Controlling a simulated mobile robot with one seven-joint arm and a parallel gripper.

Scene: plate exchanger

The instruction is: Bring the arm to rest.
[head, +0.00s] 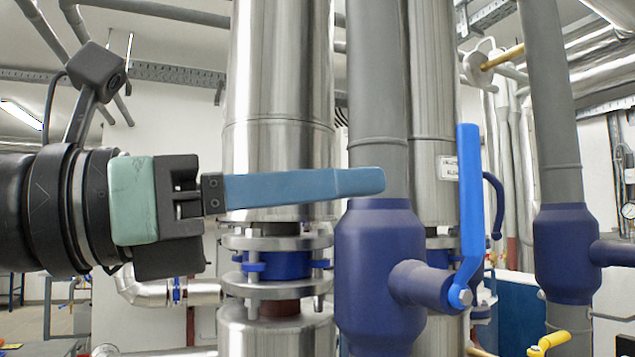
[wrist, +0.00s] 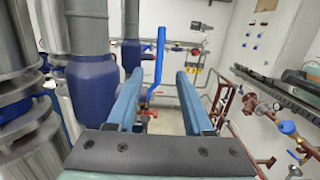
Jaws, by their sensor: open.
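My gripper (head: 383,181) reaches in from the left in the head view, pointing right and nearly level. Its long blue fingers lie one behind the other there, so the far one is hidden. In the wrist view the two fingers of my gripper (wrist: 161,72) stand well apart with nothing between them. A bright blue valve handle (head: 470,195) stands upright to the right of the fingertips, with a gap between. In the wrist view the handle (wrist: 159,57) shows beyond the tips, in line with the opening.
A dark blue valve body (head: 378,275) on a grey pipe (head: 377,95) is close to the fingertips. Shiny metal columns (head: 280,80) stand behind the fingers. Another blue valve body (head: 567,250) is at the right. Red-brown pipework (wrist: 270,120) runs along the wrist view's right side.

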